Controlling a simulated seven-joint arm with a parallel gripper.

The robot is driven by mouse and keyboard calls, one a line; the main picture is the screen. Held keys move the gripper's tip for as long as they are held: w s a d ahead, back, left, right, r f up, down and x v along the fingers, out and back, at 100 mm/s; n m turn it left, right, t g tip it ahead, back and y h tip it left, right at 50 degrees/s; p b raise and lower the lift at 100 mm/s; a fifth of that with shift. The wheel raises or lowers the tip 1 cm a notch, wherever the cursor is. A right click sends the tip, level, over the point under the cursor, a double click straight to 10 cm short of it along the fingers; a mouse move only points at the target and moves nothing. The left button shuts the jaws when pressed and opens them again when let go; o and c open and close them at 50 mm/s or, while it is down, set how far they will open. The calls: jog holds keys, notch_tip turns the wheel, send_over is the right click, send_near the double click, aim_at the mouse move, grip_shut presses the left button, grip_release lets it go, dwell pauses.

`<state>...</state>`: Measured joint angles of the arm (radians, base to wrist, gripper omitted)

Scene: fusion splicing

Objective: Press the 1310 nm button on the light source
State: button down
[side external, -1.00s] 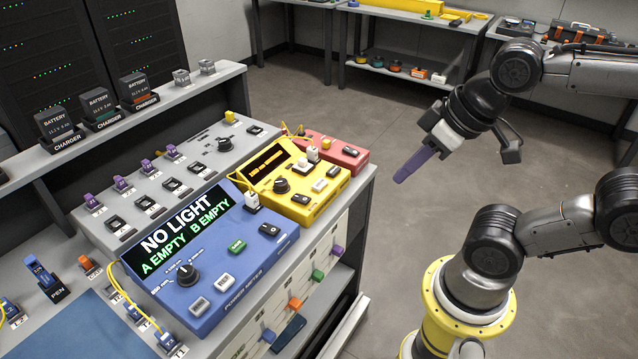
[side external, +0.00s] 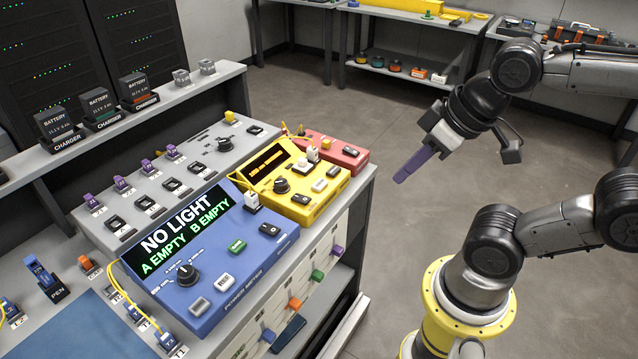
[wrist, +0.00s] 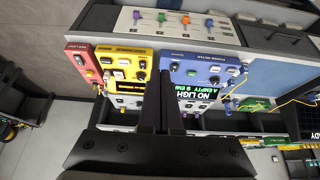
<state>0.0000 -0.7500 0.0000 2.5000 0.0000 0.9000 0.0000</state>
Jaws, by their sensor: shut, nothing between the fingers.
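The yellow box (side external: 295,185), which looks like the light source, stands on the bench between the blue power meter and a red box. It has an orange-lit display (side external: 267,162), a dark knob (side external: 282,185) and a few small buttons, such as the pale one (side external: 319,185). I cannot read which button is 1310 nm. The yellow box also shows in the wrist view (wrist: 125,60). My gripper (side external: 402,178) is shut and empty, in the air right of the bench, apart from the boxes. Its dark fingers (wrist: 161,75) overlap the gap between yellow box and power meter in the wrist view.
The blue power meter (side external: 285,238) reads "NO LIGHT, A EMPTY, B EMPTY". The red box (side external: 345,148) stands just behind the yellow box. A grey panel (side external: 193,160) with switches and purple plugs lies to the left. Yellow cables run near the boxes. The air between my gripper and bench is clear.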

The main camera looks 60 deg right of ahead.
dwell(0.3)
jog(key=w+r+n+t, duration=0.3)
jog(key=w+r, duration=0.1)
jog(key=w, duration=0.4)
jog(key=n+h, duration=0.2)
jog(key=h, duration=0.1)
send_over(324, 185)
notch_tip(324, 185, down, 14)
jog(key=f, duration=0.1)
jog(key=shift+r, duration=0.3)
jog(key=shift+f, duration=0.1)
jog(key=shift+f, duration=4.3)
